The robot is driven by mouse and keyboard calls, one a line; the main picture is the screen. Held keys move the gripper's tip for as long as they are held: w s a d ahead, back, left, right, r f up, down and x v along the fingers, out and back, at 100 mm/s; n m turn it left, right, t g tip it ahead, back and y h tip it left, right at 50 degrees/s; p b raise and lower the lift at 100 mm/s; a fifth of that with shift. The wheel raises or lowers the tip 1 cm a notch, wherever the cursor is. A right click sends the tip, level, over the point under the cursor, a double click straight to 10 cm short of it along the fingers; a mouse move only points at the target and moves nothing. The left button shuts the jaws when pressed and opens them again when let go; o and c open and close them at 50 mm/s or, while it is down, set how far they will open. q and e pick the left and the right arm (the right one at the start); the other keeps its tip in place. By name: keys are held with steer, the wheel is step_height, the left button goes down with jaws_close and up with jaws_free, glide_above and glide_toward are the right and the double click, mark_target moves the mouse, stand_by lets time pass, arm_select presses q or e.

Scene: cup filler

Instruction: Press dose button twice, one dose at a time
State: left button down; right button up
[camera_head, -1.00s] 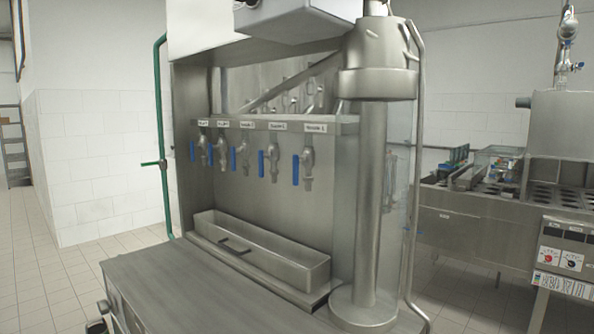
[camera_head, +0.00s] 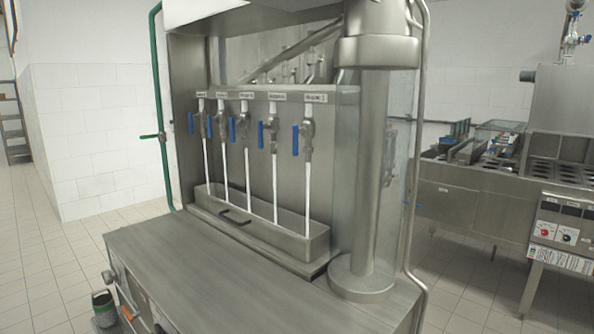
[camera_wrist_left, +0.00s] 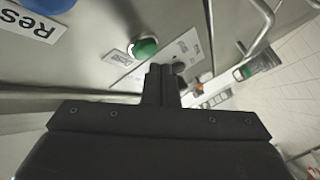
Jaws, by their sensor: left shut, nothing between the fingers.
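In the left wrist view my left gripper (camera_wrist_left: 163,72) is shut and empty, its fingertips over a metal control panel. A green round button (camera_wrist_left: 145,47) shows just beyond and to the left of the fingertips; I cannot tell whether they touch the panel or a button. Part of a blue round button (camera_wrist_left: 48,4) shows at the top left, near a label starting "Res" (camera_wrist_left: 27,22). In the head view white streams run from the row of taps with blue levers (camera_head: 297,140) into the metal trough (camera_head: 270,240). My right gripper is in neither view.
The steel counter (camera_head: 215,285) in front of the trough is bare. A thick vertical metal column (camera_head: 368,170) stands at its right. Another steel machine (camera_head: 475,205) stands at the right.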

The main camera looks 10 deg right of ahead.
arm_select(q)
steer(key=s+a, duration=0.3)
steer(key=a, duration=0.2)
steer(key=shift+s, duration=0.2)
stand_by(0.3)
steer(key=s+a+f+m+g+y, duration=0.1)
steer(key=s+a+f+g, duration=0.3)
steer(key=f, duration=0.6)
steer(key=s+f+m+g+y, duration=0.1)
steer(key=s+f, duration=0.5)
steer(key=f, duration=0.3)
steer(key=s+a+f+m+g, duration=0.1)
steer(key=s+f+g, duration=0.25)
steer(key=f, duration=0.65)
steer(key=s+a+f+m+g, duration=0.1)
steer(key=s+f, duration=0.4)
steer(key=s, duration=0.7)
steer(key=s+a+f+m+g+y, duration=0.1)
steer(key=s+f, duration=0.5)
steer(key=s, duration=0.6)
steer(key=s+a+f+m+g+y, duration=0.1)
steer(key=s+a+f+g, duration=0.3)
steer(key=s, duration=0.8)
step_height(320, 180, down, 2)
steer(key=shift+a+f+m+g, duration=0.1)
steer(key=shift+a+m+g, duration=0.05)
steer(key=shift+m+g, duration=0.55)
steer(key=shift+w, duration=0.15)
